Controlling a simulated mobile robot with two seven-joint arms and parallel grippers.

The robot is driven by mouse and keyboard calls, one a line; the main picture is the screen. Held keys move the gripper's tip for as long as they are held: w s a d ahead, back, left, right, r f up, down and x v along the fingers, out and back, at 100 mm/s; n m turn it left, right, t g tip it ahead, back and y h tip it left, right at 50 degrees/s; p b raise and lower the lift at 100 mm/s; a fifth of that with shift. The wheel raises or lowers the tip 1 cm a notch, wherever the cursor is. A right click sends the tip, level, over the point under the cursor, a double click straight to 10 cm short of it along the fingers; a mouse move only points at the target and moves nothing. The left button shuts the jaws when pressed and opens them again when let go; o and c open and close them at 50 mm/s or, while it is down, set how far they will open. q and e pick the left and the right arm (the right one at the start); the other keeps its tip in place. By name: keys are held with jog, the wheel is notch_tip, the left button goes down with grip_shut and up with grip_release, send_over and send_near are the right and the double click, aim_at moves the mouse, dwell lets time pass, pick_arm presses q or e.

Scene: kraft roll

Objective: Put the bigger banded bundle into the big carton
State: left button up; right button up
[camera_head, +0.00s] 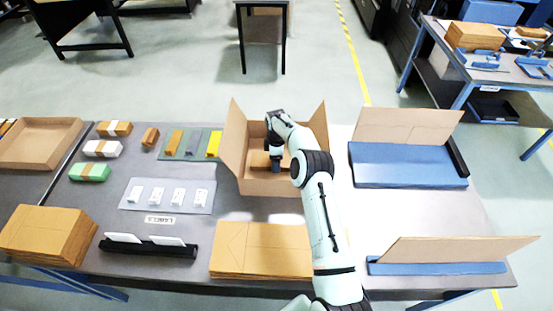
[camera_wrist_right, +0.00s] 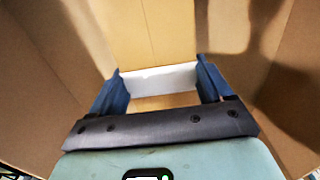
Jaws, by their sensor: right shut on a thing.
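The big carton (camera_head: 235,150) stands open on the table with its flaps up. My right arm reaches down into it, and my right gripper (camera_head: 276,165) is inside, below the rim. In the right wrist view the gripper (camera_wrist_right: 162,88) is shut on a kraft-coloured bundle with a white band (camera_wrist_right: 165,78), held between the blue fingers. The carton walls (camera_wrist_right: 60,70) surround it there. I cannot tell whether the bundle touches the carton floor. My left gripper is not in view.
Other small bundles (camera_head: 102,148) lie at the left, near a shallow open box (camera_head: 40,140). A mat with coloured pieces (camera_head: 190,144) is left of the carton. Stacks of kraft sheets (camera_head: 262,250) lie in front. Blue boxes with kraft sheets (camera_head: 408,165) stand at the right.

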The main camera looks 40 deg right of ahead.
jog(key=shift+f, duration=0.1)
jog(key=o, duration=1.1)
notch_tip(320, 180, up, 12)
